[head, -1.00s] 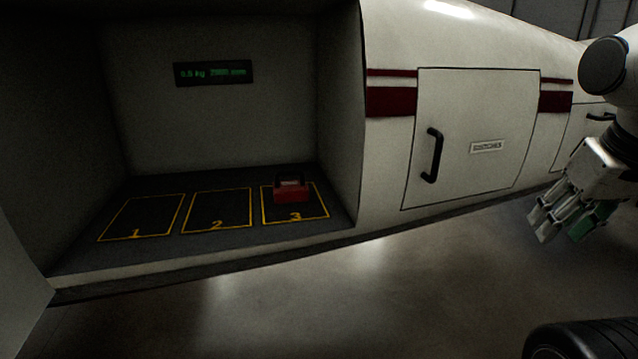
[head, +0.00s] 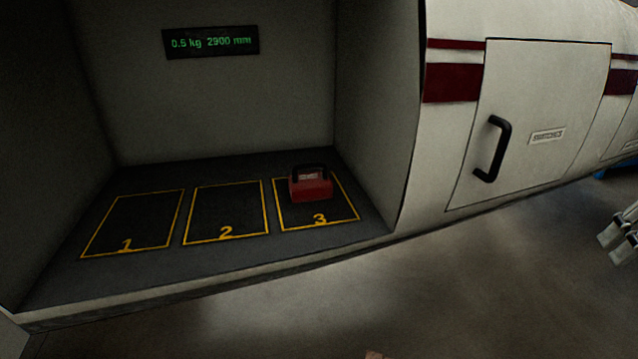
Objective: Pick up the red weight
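The red weight (head: 311,190) is a small red block with a black handle on top. It stands upright in the yellow-outlined square marked 3 (head: 346,217), on the dark floor of the open bay. My gripper (head: 622,238) is at the right edge of the head view, partly cut off. It is outside the bay, well to the right of the weight and apart from it. Whether its fingers are open or shut does not show clearly.
Squares 1 (head: 130,222) and 2 (head: 226,212) are empty. A display (head: 211,42) on the back wall reads 0.5 kg 2900 mm. The bay's right wall (head: 378,110) stands between the weight and a closed door (head: 535,120) with a black handle (head: 492,148).

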